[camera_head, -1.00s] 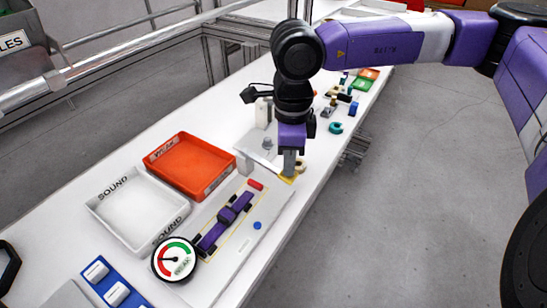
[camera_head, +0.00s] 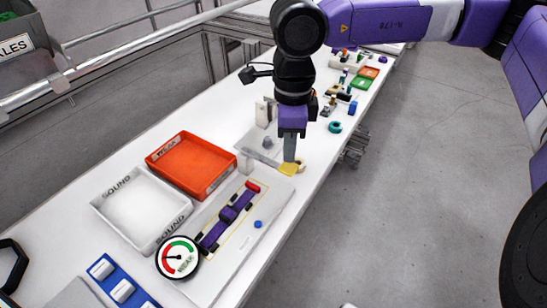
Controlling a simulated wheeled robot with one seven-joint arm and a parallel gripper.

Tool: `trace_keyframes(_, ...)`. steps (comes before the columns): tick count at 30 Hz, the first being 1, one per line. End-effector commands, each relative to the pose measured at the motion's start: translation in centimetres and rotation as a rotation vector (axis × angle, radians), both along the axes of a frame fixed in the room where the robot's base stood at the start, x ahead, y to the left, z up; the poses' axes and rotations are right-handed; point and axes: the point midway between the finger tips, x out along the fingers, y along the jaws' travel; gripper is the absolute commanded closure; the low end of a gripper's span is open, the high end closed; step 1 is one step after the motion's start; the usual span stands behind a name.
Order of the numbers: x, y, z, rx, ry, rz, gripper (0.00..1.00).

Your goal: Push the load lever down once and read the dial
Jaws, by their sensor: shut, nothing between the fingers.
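The dial (camera_head: 178,258) is a round white gauge with a red and green arc and a dark needle, at the near end of a pale grey plate (camera_head: 246,250). Its exact reading is too small to tell. On the plate lies a long purple piece (camera_head: 228,213) with dark crosspieces. A small red block (camera_head: 253,187), possibly a handle, is at its far end. I cannot tell which part is the load lever. My gripper (camera_head: 289,160) points down, shut and empty, just above or at a small yellow piece (camera_head: 289,169), beyond the red block.
An orange-red tray (camera_head: 190,165) and a white tray marked SOUND (camera_head: 141,208) stand left of the plate. A blue panel with white switches (camera_head: 118,282) is at the near edge. Several small parts lie farther along the bench. A blue knob (camera_head: 258,224) sits on the plate.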

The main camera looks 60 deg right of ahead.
Motion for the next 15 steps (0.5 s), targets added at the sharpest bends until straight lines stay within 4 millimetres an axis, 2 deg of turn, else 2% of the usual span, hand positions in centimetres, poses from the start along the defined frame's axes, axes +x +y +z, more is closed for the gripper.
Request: trace_keyframes(15, 0.0, 0.0, 2.5, -0.001, -0.001, -0.001, 1.00)
